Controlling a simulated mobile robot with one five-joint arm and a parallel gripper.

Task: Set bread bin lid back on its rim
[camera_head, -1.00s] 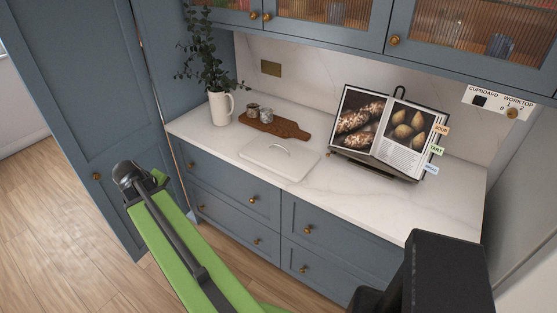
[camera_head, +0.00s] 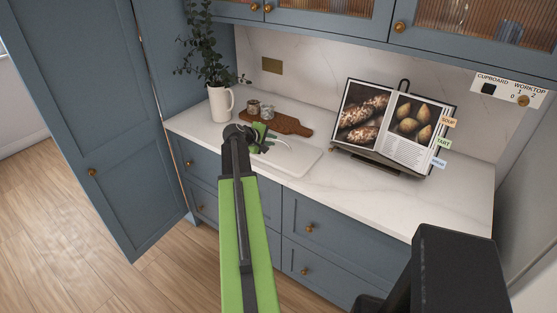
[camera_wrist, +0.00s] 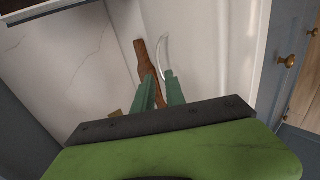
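The bread bin lid (camera_head: 304,157) is a flat cream panel with a curved metal handle. It lies near the front edge of the worktop, left of the cookbook. My gripper (camera_head: 264,136) is over the lid's left part and hides some of it. In the wrist view, the two green fingers of my gripper (camera_wrist: 159,76) are apart with nothing held between them. Their tips are close to one end of the handle (camera_wrist: 164,50) on the pale lid (camera_wrist: 208,45). I cannot tell whether they touch it. No separate bin rim can be made out.
A wooden board (camera_head: 290,125) with small metal pots (camera_head: 253,107) lies behind the lid. A white jug (camera_head: 219,104) with leafy stems stands at the left. An open cookbook (camera_head: 385,125) on a stand is at the right. The worktop's front right (camera_head: 420,205) is clear.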

